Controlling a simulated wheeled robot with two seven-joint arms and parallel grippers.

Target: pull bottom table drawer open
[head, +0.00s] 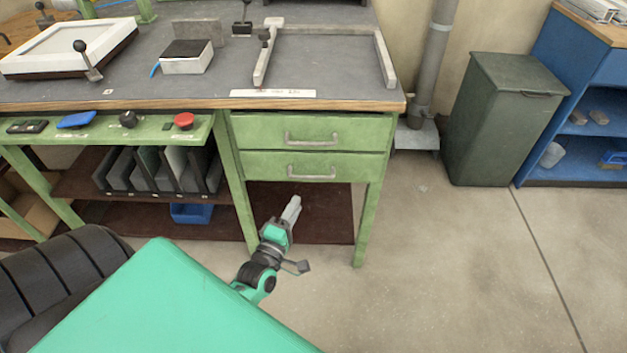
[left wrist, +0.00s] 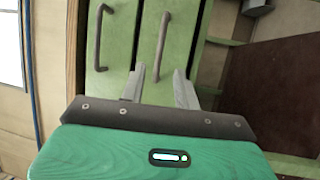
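The green bench has two drawers, one above the other, and both look closed. The bottom drawer (head: 352,166) has a grey bar handle (head: 312,176); in the left wrist view this handle (left wrist: 161,45) shows beyond the fingers, its lower end lined up between them. My left gripper (head: 294,208) is below the bottom drawer's handle in the head view, fingers pointing up toward the bench. In the left wrist view its two fingers (left wrist: 159,86) are spread with nothing between them; the handle looks farther off. My right gripper is not in view.
The top drawer (head: 360,131) has a like handle (head: 312,138). A bench leg (head: 367,225) stands right of the drawers. A low brown shelf (head: 325,215) lies beneath. A red button (head: 184,121) is on the left panel. Floor at right (head: 460,260) is clear up to the dark green bin (head: 505,120).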

